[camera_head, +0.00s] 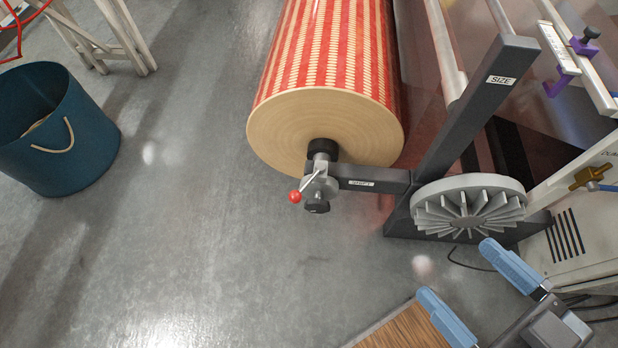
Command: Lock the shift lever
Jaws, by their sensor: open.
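The shift lever (306,183) is a thin metal rod with a red ball knob (295,197), mounted on the grey clamp at the end of the roll's shaft. It slopes down to the left. A dark knob (316,206) sits just below it. The grey arm beside it carries a "SHIFT" label (361,183). My gripper (478,282) is at the lower right, with two blue fingers spread wide apart and nothing between them. It is well right of and below the lever and does not touch it.
A large red-and-cream striped roll (325,110) hangs on the shaft. A blue bin (60,130) is at the left. The floor left of the lever is clear.

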